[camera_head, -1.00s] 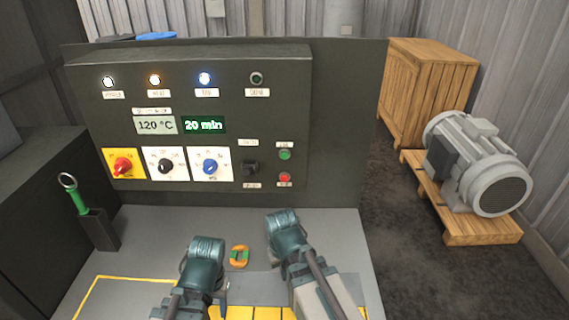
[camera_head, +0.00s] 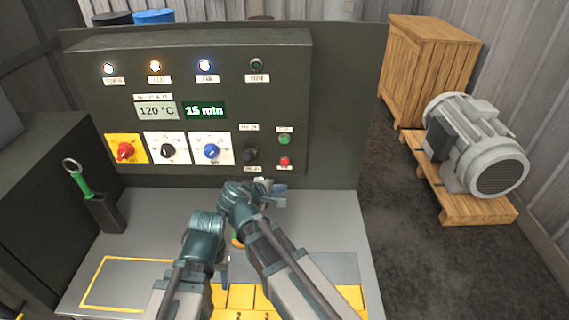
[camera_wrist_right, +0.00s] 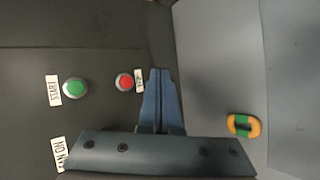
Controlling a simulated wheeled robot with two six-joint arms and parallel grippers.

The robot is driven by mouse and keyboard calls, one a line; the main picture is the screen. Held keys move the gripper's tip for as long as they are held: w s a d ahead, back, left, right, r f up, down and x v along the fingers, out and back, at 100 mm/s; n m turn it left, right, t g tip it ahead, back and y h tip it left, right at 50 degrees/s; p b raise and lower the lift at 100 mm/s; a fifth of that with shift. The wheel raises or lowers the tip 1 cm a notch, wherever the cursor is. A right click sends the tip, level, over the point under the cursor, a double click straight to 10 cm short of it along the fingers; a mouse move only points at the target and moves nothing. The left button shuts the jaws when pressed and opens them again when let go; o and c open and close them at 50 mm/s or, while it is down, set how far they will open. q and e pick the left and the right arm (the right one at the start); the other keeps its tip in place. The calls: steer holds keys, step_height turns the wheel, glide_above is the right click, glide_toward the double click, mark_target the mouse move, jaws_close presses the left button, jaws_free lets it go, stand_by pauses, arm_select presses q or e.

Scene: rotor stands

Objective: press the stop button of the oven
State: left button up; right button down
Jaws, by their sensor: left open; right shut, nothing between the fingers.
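The oven's control panel (camera_head: 120,50) stands at the back. Its red stop button (camera_head: 284,161) is at the lower right, below the green start button (camera_head: 284,139). In the right wrist view the red button (camera_wrist_right: 125,82) lies just left of my right gripper's fingertips, with the green button (camera_wrist_right: 75,88) farther left. My right gripper (camera_head: 278,188) is shut and empty, below the red button in the head view; I see no contact. In its wrist view the blue fingers (camera_wrist_right: 157,85) are together. My left gripper (camera_head: 223,266) is open low over the counter, mostly hidden by its wrist.
The display (camera_head: 205,110) reads 15 min. A black switch (camera_head: 251,154) sits left of the red button. An orange-and-green ring (camera_wrist_right: 244,125) lies on the grey counter (camera_head: 330,222). A green-handled tool (camera_head: 82,184) stands in a holder at left. A motor (camera_head: 475,150) is at right.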

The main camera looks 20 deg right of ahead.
mark_target(284, 162)
steer(key=shift+w, duration=0.15)
steer(key=shift+w+d, duration=0.4)
steer(key=shift+w, duration=0.95)
steer(key=shift+w+d, duration=0.4)
steer(key=shift+w, duration=1)
steer(key=shift+w+d, duration=0.4)
steer(key=shift+w, duration=0.95)
steer(key=shift+w, duration=0.1)
steer(key=shift+w+d, duration=0.15)
steer(key=shift+w, duration=0.15)
steer(key=shift+w+d, duration=0.1)
steer(key=shift+w, duration=0.3)
steer(key=shift+s, duration=0.1)
steer(key=shift+s+a, duration=0.25)
steer(key=shift+s, duration=0.45)
steer(key=shift+s, duration=0.1)
